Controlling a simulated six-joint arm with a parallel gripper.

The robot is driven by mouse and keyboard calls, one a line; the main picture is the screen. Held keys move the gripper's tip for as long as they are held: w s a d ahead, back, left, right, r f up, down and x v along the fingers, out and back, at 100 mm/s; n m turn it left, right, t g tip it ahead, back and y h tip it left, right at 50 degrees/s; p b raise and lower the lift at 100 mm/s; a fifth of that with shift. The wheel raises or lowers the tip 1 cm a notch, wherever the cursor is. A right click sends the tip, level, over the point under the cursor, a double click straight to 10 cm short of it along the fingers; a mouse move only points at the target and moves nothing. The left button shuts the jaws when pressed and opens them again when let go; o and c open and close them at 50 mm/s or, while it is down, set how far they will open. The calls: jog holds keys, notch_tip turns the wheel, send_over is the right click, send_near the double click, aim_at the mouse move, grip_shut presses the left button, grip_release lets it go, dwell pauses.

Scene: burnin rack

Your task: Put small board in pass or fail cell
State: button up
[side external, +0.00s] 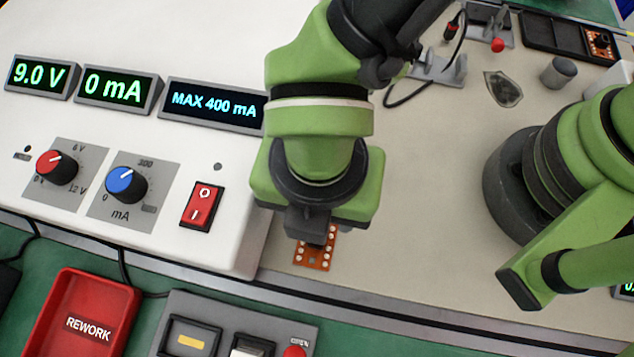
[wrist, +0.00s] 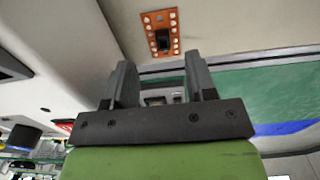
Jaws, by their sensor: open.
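A small orange board (side external: 322,258) with pale round pads along its edges lies on the light bench top, just right of the white power unit. My gripper hangs over it and hides its upper part in the side view. In the wrist view the board (wrist: 161,33) shows whole, with a dark part in its middle. My gripper (wrist: 160,82) is open, its two fingers apart with nothing between them; the board lies beyond the fingertips. A black tray with compartments (side external: 540,33) is at the top right, with another orange board (side external: 599,42) in its right compartment. I see no pass or fail label.
The white power unit (side external: 235,245) stands left of the board, its displays reading 9.0 V and 0 mA. A red REWORK tray (side external: 88,290) and a grey panel (side external: 215,318) are at the front. A grey fixture (side external: 440,68) with a cable and a metal cylinder (side external: 558,72) stand behind.

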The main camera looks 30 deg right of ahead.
jog(key=f, duration=0.7)
jog(key=shift+s, duration=0.2)
grip_shut()
